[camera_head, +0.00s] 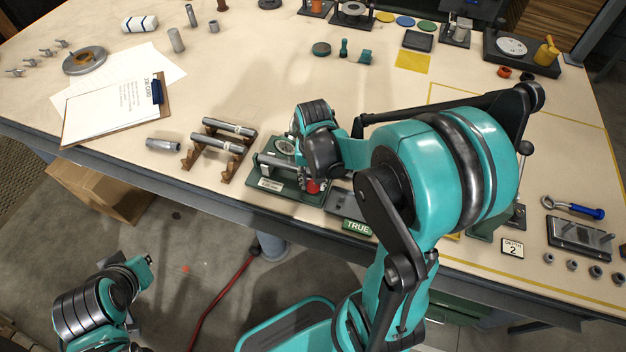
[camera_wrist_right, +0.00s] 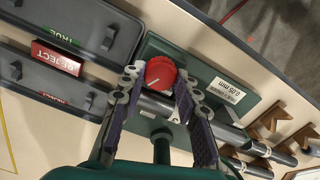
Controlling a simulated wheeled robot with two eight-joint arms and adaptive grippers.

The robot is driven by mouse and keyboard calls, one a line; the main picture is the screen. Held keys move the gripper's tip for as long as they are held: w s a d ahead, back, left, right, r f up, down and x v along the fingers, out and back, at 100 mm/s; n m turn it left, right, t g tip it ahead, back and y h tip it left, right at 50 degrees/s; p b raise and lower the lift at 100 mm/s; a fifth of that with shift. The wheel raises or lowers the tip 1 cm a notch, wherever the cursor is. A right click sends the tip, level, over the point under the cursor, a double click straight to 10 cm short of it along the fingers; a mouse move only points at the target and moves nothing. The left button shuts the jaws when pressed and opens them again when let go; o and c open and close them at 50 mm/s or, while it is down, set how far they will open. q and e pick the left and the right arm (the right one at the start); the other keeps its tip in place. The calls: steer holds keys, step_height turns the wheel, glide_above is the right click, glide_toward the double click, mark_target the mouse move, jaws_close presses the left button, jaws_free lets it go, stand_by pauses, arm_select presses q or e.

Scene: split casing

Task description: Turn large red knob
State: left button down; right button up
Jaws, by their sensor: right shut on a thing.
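The large red knob (camera_wrist_right: 160,73) with a pale mark sits on a dark green fixture (camera_wrist_right: 240,78) labelled 0.05 mm. In the right wrist view, my right gripper (camera_wrist_right: 157,82) has one finger on each side of the knob and is shut on it. In the head view, the knob (camera_head: 313,187) shows only partly beneath my right wrist, and the fingers are mostly hidden. My left arm hangs at the lower left, off the table, and its gripper (camera_head: 143,268) shows too little to tell whether it is open.
Metal cylinders rest on a brown wooden rack (camera_head: 193,158) left of the fixture. Dark trays with a TRUE label (camera_head: 357,227) and a red REJECT label (camera_wrist_right: 57,57) lie close on the other side. A clipboard (camera_head: 115,108) lies further left. The table's front edge is close to the fixture.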

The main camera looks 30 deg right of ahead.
mark_target(313, 184)
steer(key=shift+m, duration=1)
steer(key=o, duration=0.9)
step_height(313, 184, up, 12)
